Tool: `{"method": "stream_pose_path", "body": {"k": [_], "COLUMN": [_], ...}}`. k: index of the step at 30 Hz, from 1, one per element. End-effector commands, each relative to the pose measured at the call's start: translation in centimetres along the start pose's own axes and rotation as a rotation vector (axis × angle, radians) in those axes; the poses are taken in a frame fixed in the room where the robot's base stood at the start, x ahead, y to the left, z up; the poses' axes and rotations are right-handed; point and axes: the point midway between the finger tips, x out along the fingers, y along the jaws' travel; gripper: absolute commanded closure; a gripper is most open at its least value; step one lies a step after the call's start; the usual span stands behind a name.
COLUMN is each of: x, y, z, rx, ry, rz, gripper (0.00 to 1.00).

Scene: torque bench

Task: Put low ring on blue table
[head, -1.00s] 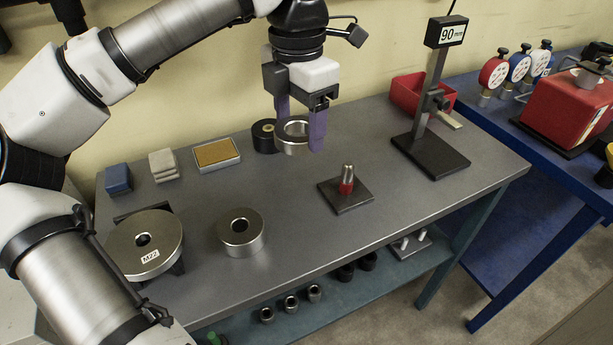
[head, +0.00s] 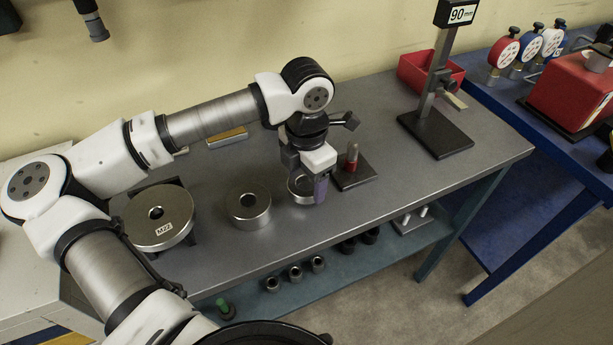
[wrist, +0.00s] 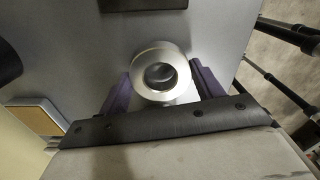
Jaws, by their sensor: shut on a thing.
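My gripper (head: 307,190) is shut on a steel ring (head: 297,195), with a purple finger on each side of it. In the wrist view the ring (wrist: 144,82) sits between the fingers, its round hole facing the camera. The held ring is low over the grey bench, left of the small black plate; I cannot tell if it touches the bench. A second, wider steel ring (head: 249,212) lies on the bench to the left. I cannot tell by height which one is the low ring. The blue table (head: 503,112) stands at the right.
A black plate with a red-based post (head: 351,165) stands close right of my gripper. The 90 mm height stand (head: 436,130) and red bin (head: 416,72) are at the bench's right end.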

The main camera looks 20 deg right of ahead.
Motion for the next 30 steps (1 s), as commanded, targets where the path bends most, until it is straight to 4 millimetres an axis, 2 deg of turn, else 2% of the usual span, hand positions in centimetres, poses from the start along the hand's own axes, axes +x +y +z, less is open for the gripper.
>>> {"method": "stream_pose_path", "body": {"k": [3, 15, 16, 18, 21, 30], "x": [0.72, 1.21, 1.23, 1.12, 1.12, 0.96], "y": [-0.05, -0.01, -0.03, -0.03, -0.03, -0.04], "z": [0.03, 0.03, 0.01, 0.01, 0.01, 0.01], "rx": [0.001, 0.001, 0.001, 0.001, 0.001, 0.001], "ry": [-0.003, -0.002, -0.001, -0.001, -0.001, -0.001], "rz": [0.000, 0.001, 0.000, 0.000, 0.000, 0.000], "gripper": [0.77, 0.77, 0.33, 0.24, 0.13, 0.13]}}
